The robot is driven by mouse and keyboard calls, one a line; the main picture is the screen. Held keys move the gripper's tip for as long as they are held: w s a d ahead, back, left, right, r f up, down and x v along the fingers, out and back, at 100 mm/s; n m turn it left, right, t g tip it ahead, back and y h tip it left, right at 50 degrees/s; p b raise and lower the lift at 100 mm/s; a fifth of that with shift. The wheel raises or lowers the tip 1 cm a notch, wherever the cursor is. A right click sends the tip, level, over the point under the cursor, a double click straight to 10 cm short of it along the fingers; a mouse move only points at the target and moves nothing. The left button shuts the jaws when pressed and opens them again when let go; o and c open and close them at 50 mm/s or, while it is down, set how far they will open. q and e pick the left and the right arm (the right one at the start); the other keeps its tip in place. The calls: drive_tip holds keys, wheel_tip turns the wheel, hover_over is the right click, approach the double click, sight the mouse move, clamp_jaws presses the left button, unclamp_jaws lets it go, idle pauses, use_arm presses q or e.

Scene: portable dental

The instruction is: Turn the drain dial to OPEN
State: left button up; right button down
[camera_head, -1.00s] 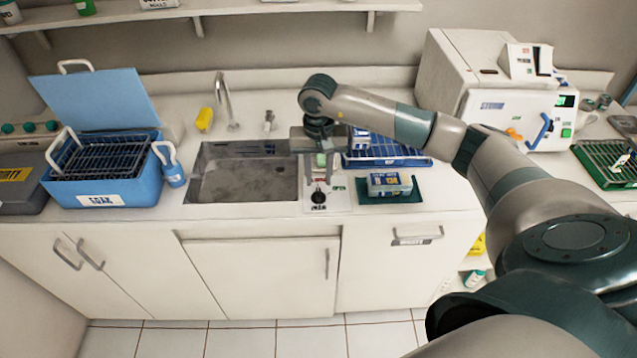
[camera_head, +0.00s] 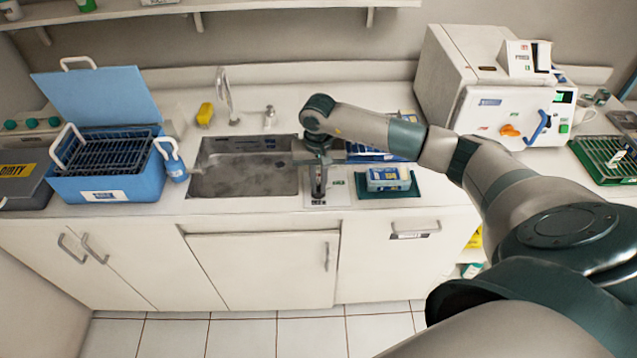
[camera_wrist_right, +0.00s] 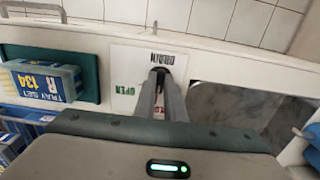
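The drain dial's white plate (camera_wrist_right: 122,72) is in the right wrist view, marked DRAIN, with a green OPEN label (camera_wrist_right: 124,90) left of the dial. A red label shows partly between my fingers. The dark drain dial (camera_wrist_right: 160,70) is at my fingertips, mostly hidden. My right gripper (camera_wrist_right: 160,82) has its fingers close together on either side of the dial and looks shut on it. In the head view the right gripper (camera_head: 318,190) points down at the plate (camera_head: 340,192) right of the sink. Which mark the dial points at is hidden. My left gripper is not in view.
The sink (camera_head: 243,168) lies left of the plate. A labelled cassette (camera_head: 388,178) sits on a green mat (camera_head: 413,192) close on the right. A blue rack is behind it. A blue tub (camera_head: 140,185) stands far left, a white steriliser (camera_head: 480,95) back right.

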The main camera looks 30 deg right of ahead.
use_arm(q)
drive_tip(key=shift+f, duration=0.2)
use_arm(e)
drive_tip(key=b, duration=0.1)
drive_tip(key=m+b, duration=0.1)
drive_tip(key=shift+f+m+b, duration=0.25)
drive_tip(key=shift+m+b, duration=0.05)
drive_tip(key=m+b, duration=0.6)
drive_tip(key=b, duration=0.1)
drive_tip(key=shift+w+m+b, duration=0.15)
drive_tip(key=shift+m+b, duration=0.15)
drive_tip(key=shift+b, duration=0.1)
use_arm(q)
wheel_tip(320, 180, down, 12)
drive_tip(key=b, duration=0.2)
use_arm(e)
drive_tip(key=shift+r+m, duration=0.1)
drive_tip(key=shift+m, duration=1.1)
use_arm(q)
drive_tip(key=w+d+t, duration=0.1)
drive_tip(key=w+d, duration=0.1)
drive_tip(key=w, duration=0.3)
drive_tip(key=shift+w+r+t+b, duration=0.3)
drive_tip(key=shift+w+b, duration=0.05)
drive_tip(key=shift+b, duration=0.05)
use_arm(e)
drive_tip(key=shift+r+m, duration=0.15)
drive_tip(key=shift+m, duration=0.65)
drive_tip(key=c, duration=1.8)
unclamp_jaws()
